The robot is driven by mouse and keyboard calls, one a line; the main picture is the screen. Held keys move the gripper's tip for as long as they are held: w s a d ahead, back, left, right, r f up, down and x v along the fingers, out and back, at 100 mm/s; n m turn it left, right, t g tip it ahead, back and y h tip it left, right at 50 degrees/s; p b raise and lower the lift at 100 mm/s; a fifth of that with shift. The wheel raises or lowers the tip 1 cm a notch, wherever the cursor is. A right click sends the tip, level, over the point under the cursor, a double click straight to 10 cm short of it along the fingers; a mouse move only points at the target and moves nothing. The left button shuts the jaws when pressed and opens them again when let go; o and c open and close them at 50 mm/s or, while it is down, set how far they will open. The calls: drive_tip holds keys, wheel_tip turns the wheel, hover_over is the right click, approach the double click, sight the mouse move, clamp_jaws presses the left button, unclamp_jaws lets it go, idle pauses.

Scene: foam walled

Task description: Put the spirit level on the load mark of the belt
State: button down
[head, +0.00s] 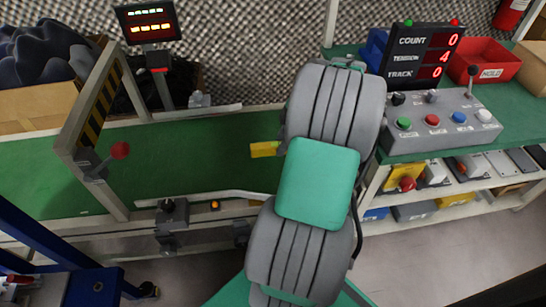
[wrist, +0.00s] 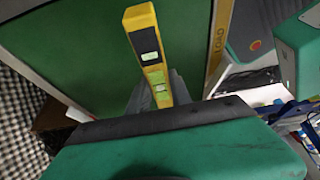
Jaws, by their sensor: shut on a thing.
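The yellow spirit level (wrist: 148,48), with pale green vials, is held in my gripper (wrist: 165,98) in the wrist view and points away from it. In the head view only one yellow end of the level (head: 264,149) shows, left of my arm and over the green belt (head: 200,165); my arm hides the jaws and the rest. In the wrist view the green belt (wrist: 80,45) lies beyond the level. A tan-yellow strip reading LOAD (wrist: 217,48) runs to the right of the level. I cannot tell the level's height above the belt.
A striped gate frame (head: 100,105) with a red knob (head: 120,150) stands across the belt at left. A control box (head: 440,118) with buttons, a count display (head: 425,50) and a red bin (head: 483,65) are at right. Low rails edge the belt.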

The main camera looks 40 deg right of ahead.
drive_tip(key=w+f, duration=0.1)
drive_tip(key=w+f+b, duration=0.1)
drive_tip(key=f, duration=0.1)
drive_tip(key=shift+w+a+f, duration=0.15)
drive_tip(key=shift+w+f, duration=0.15)
drive_tip(key=shift+w, duration=0.1)
drive_tip(key=f+b, duration=0.2)
drive_tip(key=f, duration=0.1)
drive_tip(key=shift+w+f, duration=0.2)
drive_tip(key=shift+f, duration=0.05)
drive_tip(key=shift+r, duration=0.15)
drive_tip(key=c, duration=1.2)
unclamp_jaws()
drive_tip(key=shift+o, duration=0.2)
drive_tip(key=p+v, duration=0.6)
drive_tip(key=v, duration=0.6)
drive_tip(key=r+m, duration=0.2)
hover_over(269, 161)
drive_tip(key=a, duration=0.2)
drive_tip(key=w+a+r+m+g+h, duration=0.1)
drive_tip(key=a+m+h, duration=0.15)
drive_tip(key=a, duration=1.05)
drive_tip(key=s+a+f+m+h, duration=0.1)
drive_tip(key=s+a+f+m, duration=0.1)
drive_tip(key=s+a+m, duration=0.5)
drive_tip(key=s+a, duration=0.2)
drive_tip(key=a, duration=0.2)
drive_tip(key=shift+a, duration=0.25)
